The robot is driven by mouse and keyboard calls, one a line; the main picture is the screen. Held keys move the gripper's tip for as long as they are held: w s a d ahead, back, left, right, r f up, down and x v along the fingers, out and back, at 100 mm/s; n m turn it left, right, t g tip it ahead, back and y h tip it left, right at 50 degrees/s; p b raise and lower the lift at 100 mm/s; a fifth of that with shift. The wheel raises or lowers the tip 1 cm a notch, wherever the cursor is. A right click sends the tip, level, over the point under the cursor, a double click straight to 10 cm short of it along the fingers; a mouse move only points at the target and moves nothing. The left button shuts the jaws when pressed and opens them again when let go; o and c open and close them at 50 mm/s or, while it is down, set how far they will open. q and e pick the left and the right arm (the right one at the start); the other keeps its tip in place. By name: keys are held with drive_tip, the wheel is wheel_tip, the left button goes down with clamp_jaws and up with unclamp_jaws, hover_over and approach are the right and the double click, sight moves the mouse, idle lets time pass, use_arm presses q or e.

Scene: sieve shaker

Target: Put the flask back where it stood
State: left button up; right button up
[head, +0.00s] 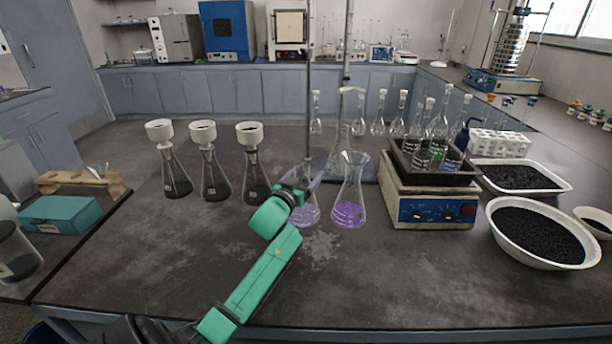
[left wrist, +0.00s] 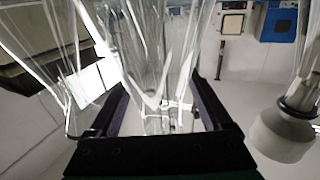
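Two conical flasks with purple liquid stand close together on the dark bench in the head view: a left one (head: 306,213) and a right one (head: 350,190). My left gripper (head: 296,188) is at the upper part of the left flask and partly hides it. In the left wrist view, clear glass (left wrist: 155,85) lies between the two dark fingers of my left gripper (left wrist: 160,105). Overlapping glass hides whether the fingers touch it. My right gripper is in neither view.
Several flasks with white funnels (head: 204,170) stand left of my gripper. A hotplate (head: 430,205) with a dark bath of glassware stands to the right, beside a bowl of black grains (head: 500,220). Thin upright rods (head: 309,90) rise behind the purple flasks. The front bench is clear.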

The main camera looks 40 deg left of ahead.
use_arm(q)
drive_tip(key=shift+r, duration=0.2)
drive_tip(key=shift+s+d+f, duration=0.15)
drive_tip(key=shift+s, duration=0.2)
drive_tip(key=v, duration=1.1)
drive_tip(key=shift+s, duration=0.2)
